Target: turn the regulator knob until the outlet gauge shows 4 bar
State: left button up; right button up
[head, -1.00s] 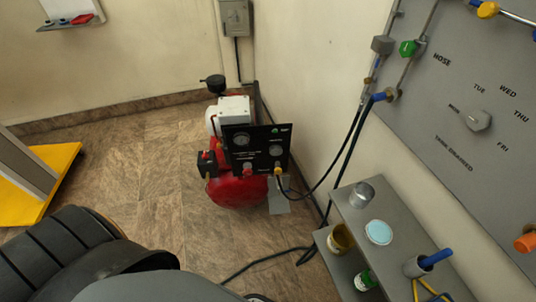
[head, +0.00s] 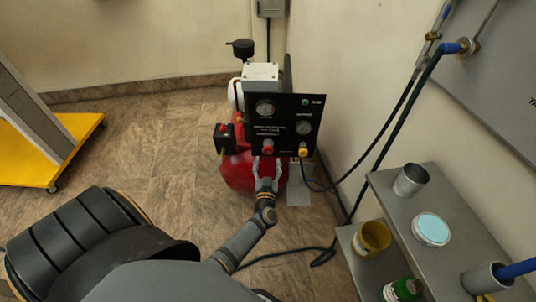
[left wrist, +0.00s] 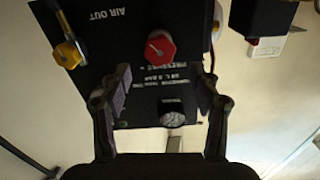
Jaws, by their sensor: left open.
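The red regulator knob (head: 267,147) is on the lower left of a black panel (head: 284,113). In the left wrist view the knob (left wrist: 160,46) is faceted, with a pale mark. My left gripper (head: 267,162) is at the knob's lower side; in the left wrist view its open fingers (left wrist: 166,76) are spread, with the knob just beyond their tips. They appear apart from it. Two round gauges are on the panel, one at upper left (head: 265,109) and one at right (head: 303,128); their readings are too small to tell. My right gripper is not in view.
A yellow fitting (head: 303,150) with a hose is right of the knob. The panel is on a red compressor (head: 238,175) by the wall. A grey shelf (head: 395,201) with cans is at right, a yellow platform (head: 75,152) at left.

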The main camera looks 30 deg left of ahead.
aim_at(268, 151)
pick_arm(q)
jog(key=b+x, duration=0.1)
jog(key=x, duration=0.4)
jog(key=shift+f, duration=0.1)
jog(key=shift+w+a, duration=0.25)
jog(key=shift+w, duration=0.2)
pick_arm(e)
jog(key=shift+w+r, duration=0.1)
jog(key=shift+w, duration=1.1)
pick_arm(q)
jog(key=shift+c, duration=0.2)
